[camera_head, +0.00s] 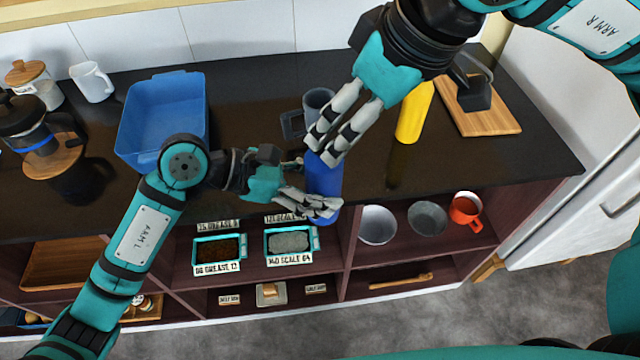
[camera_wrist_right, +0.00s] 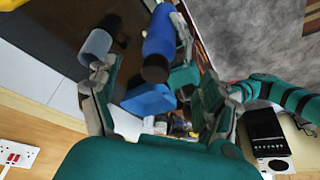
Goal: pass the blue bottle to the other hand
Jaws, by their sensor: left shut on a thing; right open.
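The blue bottle (camera_head: 323,178) is held over the front edge of the dark counter, in the middle of the head view. My left gripper (camera_head: 318,207) is shut on its lower part. My right gripper (camera_head: 322,150) is open, coming down from above with its fingers at the bottle's upper end. In the right wrist view the blue bottle (camera_wrist_right: 159,38) shows its dark cap towards the camera, between the spread fingers of my right gripper (camera_wrist_right: 157,82) and ahead of them. Whether the right fingers touch the bottle cannot be told.
A grey mug (camera_head: 317,99) stands close behind the right fingers. A yellow cylinder (camera_head: 414,112) and a wooden board (camera_head: 496,118) are to the right. A blue tub (camera_head: 140,122) stands on the left. Open shelves with labelled bins and bowls lie below the counter.

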